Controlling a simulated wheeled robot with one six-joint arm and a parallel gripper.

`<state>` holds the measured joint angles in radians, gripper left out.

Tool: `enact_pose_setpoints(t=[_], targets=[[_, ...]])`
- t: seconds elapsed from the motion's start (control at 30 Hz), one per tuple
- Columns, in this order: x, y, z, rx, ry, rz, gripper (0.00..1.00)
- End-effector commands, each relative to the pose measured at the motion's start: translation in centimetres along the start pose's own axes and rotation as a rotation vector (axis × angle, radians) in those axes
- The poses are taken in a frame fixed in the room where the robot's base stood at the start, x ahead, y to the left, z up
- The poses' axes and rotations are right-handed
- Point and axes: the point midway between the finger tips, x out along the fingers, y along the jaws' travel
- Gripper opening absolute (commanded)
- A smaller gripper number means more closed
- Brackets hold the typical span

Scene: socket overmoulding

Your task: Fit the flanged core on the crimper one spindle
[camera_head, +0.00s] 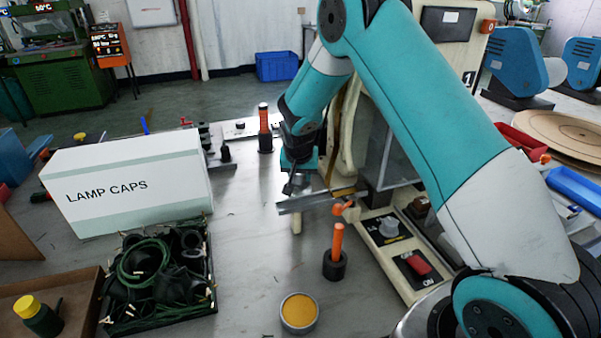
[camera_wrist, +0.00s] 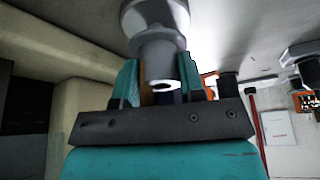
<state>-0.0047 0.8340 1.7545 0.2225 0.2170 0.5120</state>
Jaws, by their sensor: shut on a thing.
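My gripper (camera_wrist: 158,68) has its teal fingers on either side of a grey, round, stepped piece, the flanged core (camera_wrist: 156,47), with a wide collar and a narrower hollow end. A grey cylindrical part continues above the collar to the top of the wrist view; I cannot tell whether it is the spindle or part of the core. In the head view my gripper (camera_head: 298,186) points down in front of crimper one (camera_head: 345,125), beside a flat metal bar (camera_head: 316,201). The core and spindle cannot be made out there.
A LAMP CAPS box (camera_head: 130,185) and a tray of black parts and green cords (camera_head: 160,325) stand left. Orange-handled tools in black holders (camera_head: 334,266), (camera_head: 265,143) and a yellow-filled tin (camera_head: 299,311) stand on the bench. A red switch (camera_head: 418,265) lies right. Bare bench (camera_head: 255,235) is between.

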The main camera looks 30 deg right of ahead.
Motion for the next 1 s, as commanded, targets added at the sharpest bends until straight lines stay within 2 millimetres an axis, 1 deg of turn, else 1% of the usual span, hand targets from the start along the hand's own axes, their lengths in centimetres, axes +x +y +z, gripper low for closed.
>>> enact_pose_setpoints(t=[0.1,0.13,0.23,0.27,0.53,0.67,0.77,1.0], targets=[[0.4,0.0,0.2,0.0,0.0,0.0,0.14],[0.3,0.0,0.1,0.0,0.0,0.0,0.41],[0.3,0.0,0.1,0.0,0.0,0.0,0.64],[0.3,0.0,0.1,0.0,0.0,0.0,0.66],[0.2,0.0,0.1,0.0,0.0,0.0,0.66],[-0.9,-0.1,0.1,0.0,0.001,-0.001,0.66],[-2.7,-0.1,0.0,0.0,0.004,-0.002,0.66],[-8.9,-0.1,0.1,-0.001,0.004,-0.004,0.66]])
